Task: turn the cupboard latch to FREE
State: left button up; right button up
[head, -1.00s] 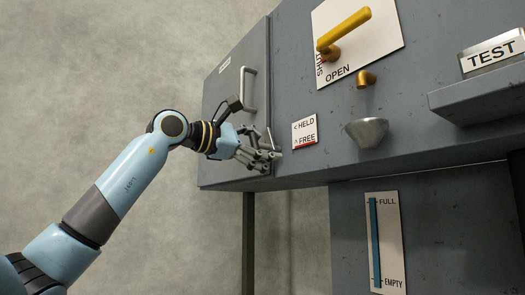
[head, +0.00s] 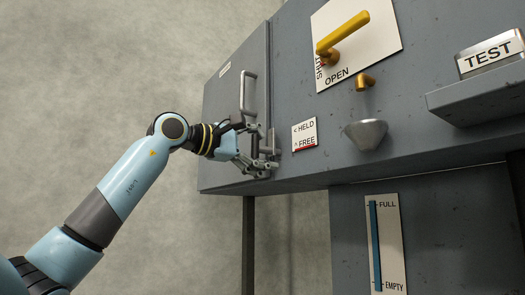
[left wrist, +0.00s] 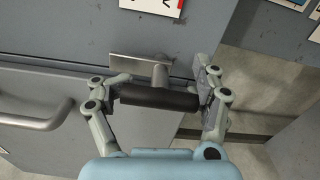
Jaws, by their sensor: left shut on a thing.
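The cupboard latch shows in the left wrist view as a dark bar (left wrist: 160,98) on a metal stem in front of a flat metal piece. My left gripper (left wrist: 160,100) is shut on it, one finger at each end of the bar. In the head view my left gripper (head: 268,161) is at the lower right edge of the cupboard door (head: 225,130), and its fingers hide most of the latch. The label plate (head: 304,135) with HELD and FREE is just right of it; a red line runs along its lower edge by FREE. My right gripper is out of view.
A door handle (head: 249,92) stands out just above my left gripper. To the right are a yellow lever (head: 343,32), a brass spout (head: 366,81), a funnel (head: 366,131) and a TEST ledge (head: 480,95). A level gauge (head: 385,240) is below. Left of the cupboard is free room.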

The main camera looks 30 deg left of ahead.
pick_arm(q)
jog(key=shift+r, duration=0.1)
jog(key=o, duration=1.4)
jog(key=shift+w, duration=0.1)
jog(key=shift+a, duration=0.1)
jog(key=shift+v, duration=3.7)
